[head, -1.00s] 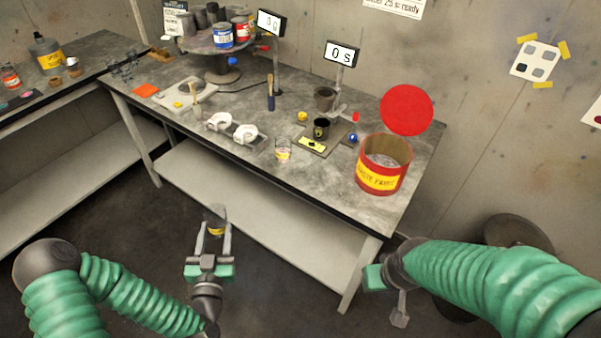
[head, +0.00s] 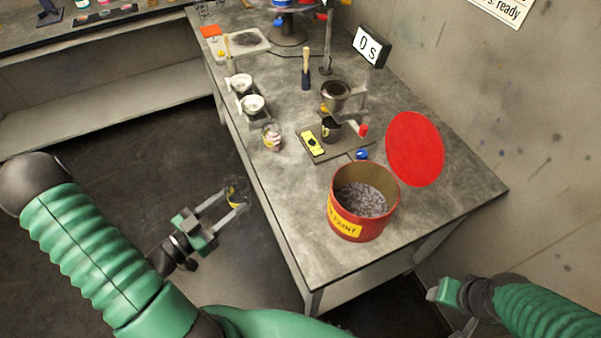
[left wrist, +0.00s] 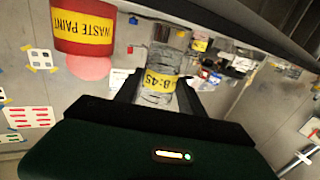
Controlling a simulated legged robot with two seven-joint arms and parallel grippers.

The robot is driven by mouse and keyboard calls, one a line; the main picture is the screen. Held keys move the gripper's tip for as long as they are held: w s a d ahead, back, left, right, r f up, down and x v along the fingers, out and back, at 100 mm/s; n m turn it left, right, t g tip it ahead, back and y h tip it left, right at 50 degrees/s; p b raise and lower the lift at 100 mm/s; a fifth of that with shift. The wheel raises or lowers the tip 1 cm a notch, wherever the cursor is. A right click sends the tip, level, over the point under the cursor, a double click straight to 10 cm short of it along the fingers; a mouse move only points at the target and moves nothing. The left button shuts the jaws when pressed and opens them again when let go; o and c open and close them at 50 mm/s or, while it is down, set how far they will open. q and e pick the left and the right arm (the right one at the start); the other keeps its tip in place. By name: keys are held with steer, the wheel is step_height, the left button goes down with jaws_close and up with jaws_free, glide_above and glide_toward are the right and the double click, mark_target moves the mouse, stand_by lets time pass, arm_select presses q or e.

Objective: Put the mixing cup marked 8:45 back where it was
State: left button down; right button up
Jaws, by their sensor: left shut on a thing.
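The mixing cup marked 8:45 (head: 237,193) is a clear cup with a yellow label. My left gripper (head: 231,201) is shut on it and holds it off the table's left side, over the floor. In the left wrist view the label of the mixing cup (left wrist: 159,81) reads 8:45, lying sideways in the picture between the fingers. Another clear cup (head: 272,138) with a label stands on the grey table (head: 290,190) near its left edge.
A red waste paint bucket (head: 343,222) with grey contents stands at the table's near end, a red disc (head: 415,149) beside it. A dark cup (head: 330,128) and yellow item stand on a flat plate. Two white holders (head: 252,105) line the left edge. Bare tabletop lies around the bucket.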

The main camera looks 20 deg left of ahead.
mark_target(238, 204)
arm_select(q)
steer(key=w+d, duration=0.2)
steer(key=shift+d+r, duration=0.3)
steer(key=x, duration=0.4)
steer(key=a+f+p+x, duration=0.1)
steer(key=x, duration=0.3)
steer(key=a+x, duration=0.1)
steer(key=x, duration=0.3)
steer(key=shift+w+f+p, duration=0.3)
steer(key=shift+w+f, duration=0.05)
steer(key=shift+w, duration=0.1)
steer(key=f, duration=0.2)
steer(key=shift+w+d+f, duration=0.2)
steer(key=shift+d+f, duration=0.05)
steer(key=shift+f, duration=0.05)
steer(key=shift+d+f, duration=0.1)
steer(key=shift+f, duration=0.2)
steer(key=shift+d, duration=0.15)
steer(key=shift+f, duration=0.3)
steer(key=c, duration=0.9)
jaws_free()
steer(key=shift+r, duration=0.1)
steer(key=shift+c, duration=0.2)
steer(key=shift+o, duration=1.2)
steer(key=shift+a, duration=0.25)
arm_select(e)
steer(key=shift+s+d+r, duration=0.15)
steer(key=shift+d+r, duration=0.4)
steer(key=shift+r, duration=0.1)
